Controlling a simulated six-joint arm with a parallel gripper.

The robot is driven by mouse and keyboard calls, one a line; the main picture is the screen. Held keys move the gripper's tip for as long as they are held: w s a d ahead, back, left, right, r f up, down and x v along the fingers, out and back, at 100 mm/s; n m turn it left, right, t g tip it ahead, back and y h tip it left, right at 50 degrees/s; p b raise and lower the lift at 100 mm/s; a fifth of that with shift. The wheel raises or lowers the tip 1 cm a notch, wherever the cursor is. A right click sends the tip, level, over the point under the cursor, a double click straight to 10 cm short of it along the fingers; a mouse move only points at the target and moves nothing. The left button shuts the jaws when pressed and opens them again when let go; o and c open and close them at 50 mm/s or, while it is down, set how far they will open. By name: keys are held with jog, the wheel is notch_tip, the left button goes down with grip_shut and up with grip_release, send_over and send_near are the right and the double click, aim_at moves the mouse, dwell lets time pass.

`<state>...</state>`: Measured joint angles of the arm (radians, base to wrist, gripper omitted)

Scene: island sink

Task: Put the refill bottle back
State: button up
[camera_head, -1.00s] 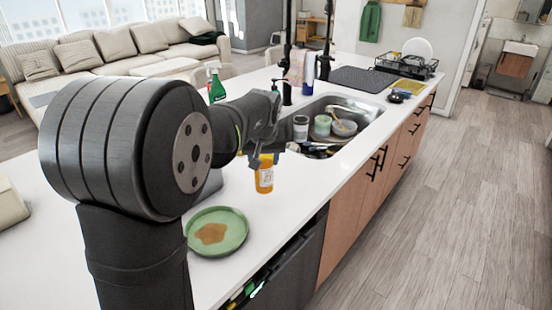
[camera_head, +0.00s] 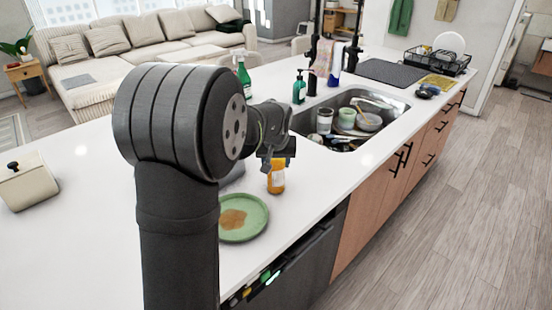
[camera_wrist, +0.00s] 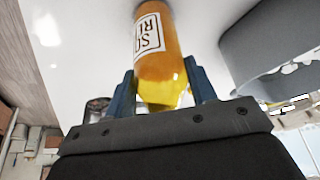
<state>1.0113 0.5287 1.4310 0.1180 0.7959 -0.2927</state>
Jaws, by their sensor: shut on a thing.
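The refill bottle (camera_head: 276,180), orange with a white label, is below my gripper (camera_head: 274,160) in the head view, roughly upright over the counter. Whether its base touches the counter I cannot tell. In the wrist view the orange bottle (camera_wrist: 157,50) lies between the two fingers of my gripper (camera_wrist: 162,88), which is shut on it. Part of its label lettering shows there. My gripper covers the bottle's top in the head view.
A green plate (camera_head: 250,228) with a brown stain is on the white counter in front of the bottle. The sink (camera_head: 383,101) holds cups and bowls. A green soap bottle (camera_head: 299,88) and a spray bottle (camera_head: 243,76) stand beyond. Left counter is mostly clear, with a beige box (camera_head: 27,184).

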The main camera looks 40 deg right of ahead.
jog(key=shift+f, duration=0.15)
jog(key=o, duration=1)
jog(key=shift+o, duration=0.2)
jog(key=v, duration=1.2)
jog(key=shift+r, duration=0.2)
